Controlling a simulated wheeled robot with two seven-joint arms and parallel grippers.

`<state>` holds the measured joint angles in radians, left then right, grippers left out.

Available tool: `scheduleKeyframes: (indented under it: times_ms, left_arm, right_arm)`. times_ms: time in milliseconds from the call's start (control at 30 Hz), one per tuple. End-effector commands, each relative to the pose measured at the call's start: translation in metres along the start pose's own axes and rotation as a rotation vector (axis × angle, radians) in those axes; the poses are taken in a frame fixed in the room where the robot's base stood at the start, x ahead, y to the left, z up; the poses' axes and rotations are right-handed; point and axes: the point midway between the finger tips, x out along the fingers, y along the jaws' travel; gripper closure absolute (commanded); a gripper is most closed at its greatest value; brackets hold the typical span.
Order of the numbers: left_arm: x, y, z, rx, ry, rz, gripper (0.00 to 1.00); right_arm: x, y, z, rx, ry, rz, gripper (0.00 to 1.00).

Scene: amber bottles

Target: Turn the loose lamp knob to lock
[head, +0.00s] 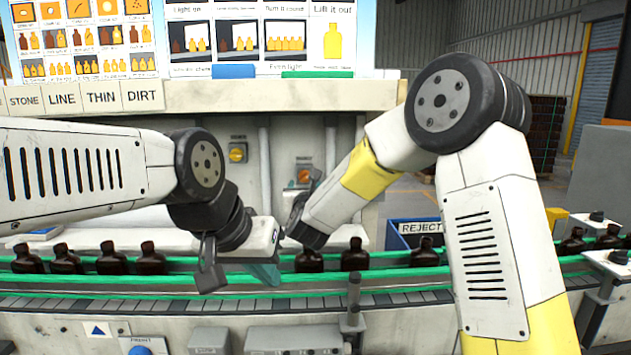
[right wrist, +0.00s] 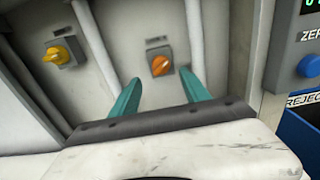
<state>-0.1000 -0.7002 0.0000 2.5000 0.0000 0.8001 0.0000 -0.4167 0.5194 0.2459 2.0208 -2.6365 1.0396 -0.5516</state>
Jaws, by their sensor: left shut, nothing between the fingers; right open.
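Two rotary knobs sit on grey plates on the recessed white panel: a yellow knob (head: 237,152) on the left and an orange knob (head: 304,174) on the right. Both show in the right wrist view, yellow (right wrist: 58,52) at upper left and orange (right wrist: 160,65) near the middle, tilted. Their labels are too small to read. My right gripper (right wrist: 162,82) is open, its teal fingers apart on either side below the orange knob, not gripping it. In the head view its fingers are hidden by my wrist. My left gripper (head: 265,274) is shut and empty, low by the conveyor.
Amber bottles (head: 112,258) stand in a row on the conveyor between green rails (head: 400,272). A blue reject bin (head: 402,236) is right of the panel. Vertical pipes (head: 265,165) run beside the knobs. Picture boards (head: 262,35) stand above.

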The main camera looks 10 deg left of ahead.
Motion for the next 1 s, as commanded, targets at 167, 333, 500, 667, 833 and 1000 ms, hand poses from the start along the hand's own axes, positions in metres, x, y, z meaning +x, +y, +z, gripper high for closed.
scheduleKeyframes:
  times_ms: [167, 333, 500, 667, 833, 1000]
  left_arm:
    - [0.000, 0.000, 0.000, 0.000, 0.000, 0.000, 1.00]
    - [0.000, 0.000, 0.000, 0.000, 0.000, 0.000, 1.00]
    - [0.000, 0.000, 0.000, 0.000, 0.000, 0.000, 1.00]
    - [0.000, 0.000, 0.000, 0.000, 0.000, 0.000, 1.00]
    - [0.000, 0.000, 0.000, 0.000, 0.000, 0.000, 1.00]
    - [0.000, 0.000, 0.000, 0.000, 0.000, 0.000, 1.00]
  right_arm:
    - [0.031, -0.002, -0.002, 0.002, 0.003, -0.004, 0.46]
    - [0.053, -0.002, -0.001, 0.003, 0.002, -0.004, 0.46]
    - [0.062, -0.002, -0.001, 0.002, 0.003, -0.003, 0.46]
    - [0.062, -0.002, -0.001, 0.002, 0.003, -0.003, 0.46]
    - [0.062, -0.002, -0.001, 0.002, 0.003, -0.003, 0.65]
    - [0.062, -0.002, -0.001, 0.002, 0.003, -0.003, 0.99]
